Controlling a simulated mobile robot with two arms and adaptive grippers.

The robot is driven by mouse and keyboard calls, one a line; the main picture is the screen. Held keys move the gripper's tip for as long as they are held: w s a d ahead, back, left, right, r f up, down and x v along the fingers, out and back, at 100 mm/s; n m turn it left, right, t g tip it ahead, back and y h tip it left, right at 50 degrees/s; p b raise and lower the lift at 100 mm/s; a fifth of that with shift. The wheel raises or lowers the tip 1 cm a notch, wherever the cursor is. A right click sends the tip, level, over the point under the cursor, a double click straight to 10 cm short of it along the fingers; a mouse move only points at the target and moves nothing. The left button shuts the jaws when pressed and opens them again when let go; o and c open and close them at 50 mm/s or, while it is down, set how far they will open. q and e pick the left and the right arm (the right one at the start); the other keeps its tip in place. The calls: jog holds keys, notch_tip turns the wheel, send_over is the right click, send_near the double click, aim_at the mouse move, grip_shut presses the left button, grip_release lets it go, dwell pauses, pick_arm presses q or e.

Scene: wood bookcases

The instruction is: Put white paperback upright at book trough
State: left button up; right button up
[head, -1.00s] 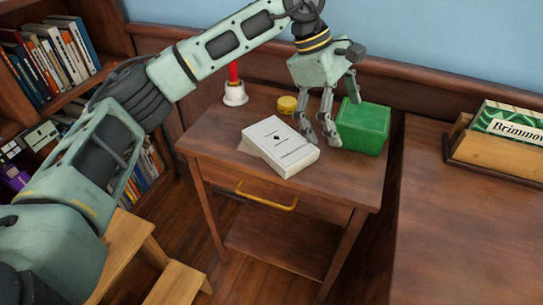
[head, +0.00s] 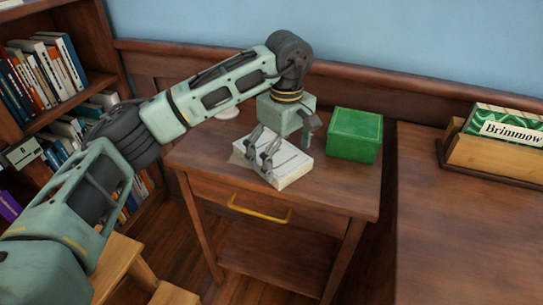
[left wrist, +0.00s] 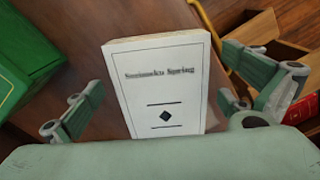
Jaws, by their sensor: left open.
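The white paperback (head: 296,170) lies flat on the small wooden side table, partly hidden by my left gripper. In the left wrist view, the white paperback (left wrist: 165,85) shows its cover, titled "Sunimoku Spring". My left gripper (head: 267,160) is open over the book, pointing down. In the left wrist view, the open fingers of my left gripper (left wrist: 155,85) spread to either side of the book; I cannot tell whether they touch it. A wooden book trough (head: 490,160) on the desk at right holds a green book (head: 505,125) reading "Brimmow". My right gripper is not in view.
A green box (head: 354,135) stands on the side table (head: 330,190), right of the paperback. A bookcase (head: 60,100) stands at left. The desk (head: 460,230) is clear in front of the trough.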

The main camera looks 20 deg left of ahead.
pick_arm(q)
jog(key=shift+c, duration=0.4)
jog(key=shift+r, duration=0.1)
jog(key=c, duration=1.4)
